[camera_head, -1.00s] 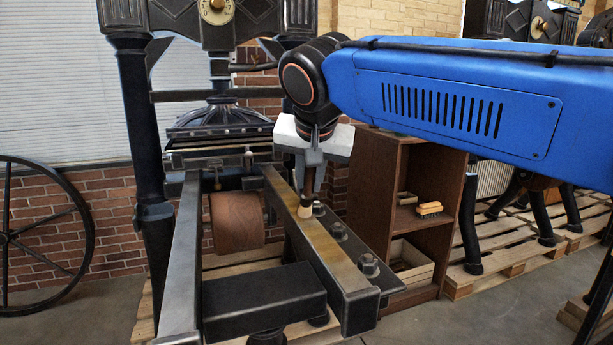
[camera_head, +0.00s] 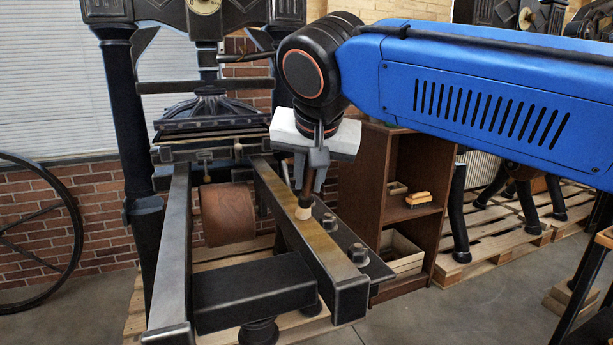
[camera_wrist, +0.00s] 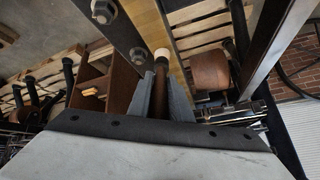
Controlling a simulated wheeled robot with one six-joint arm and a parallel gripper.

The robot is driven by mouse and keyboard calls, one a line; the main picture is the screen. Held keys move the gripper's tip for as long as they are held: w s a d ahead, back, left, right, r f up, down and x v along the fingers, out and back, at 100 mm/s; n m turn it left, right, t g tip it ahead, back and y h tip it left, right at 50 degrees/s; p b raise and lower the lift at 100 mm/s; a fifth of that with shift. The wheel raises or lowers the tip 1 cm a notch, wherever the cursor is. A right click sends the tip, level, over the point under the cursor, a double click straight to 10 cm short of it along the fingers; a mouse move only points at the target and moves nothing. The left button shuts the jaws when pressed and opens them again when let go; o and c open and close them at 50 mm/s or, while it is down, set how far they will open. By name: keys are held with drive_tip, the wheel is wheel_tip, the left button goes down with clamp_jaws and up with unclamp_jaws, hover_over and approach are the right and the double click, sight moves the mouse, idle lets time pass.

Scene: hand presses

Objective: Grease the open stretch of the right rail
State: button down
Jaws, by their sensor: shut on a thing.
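My gripper (camera_head: 308,180) is shut on a brush (camera_head: 303,212) with a dark brown handle and a pale tip, pointing down. In the wrist view the brush (camera_wrist: 161,56) sticks out between the two grey fingers. Its tip is at the top of the right rail (camera_head: 340,279) and appears to touch it; the exact contact is too small to tell. The left rail (camera_head: 172,260) is plain grey.
Several bolts (camera_head: 358,254) stand along the right rail's outer side. The press's platen (camera_head: 210,115) is at the rails' far end. A brown roller (camera_head: 228,213) hangs between the rails, with a dark crossbar (camera_head: 250,290) nearer. A brown shelf (camera_head: 362,185) stands behind to the right.

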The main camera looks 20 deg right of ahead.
drive_tip(key=s, duration=1.5)
drive_tip(key=shift+s, duration=0.3)
idle(1.0)
drive_tip(key=shift+s, duration=0.1)
drive_tip(key=shift+s+f, duration=0.1)
drive_tip(key=shift+s, duration=1.75)
wheel_tip(320, 180, up, 7)
drive_tip(key=shift+a, duration=0.1)
idle(1.1)
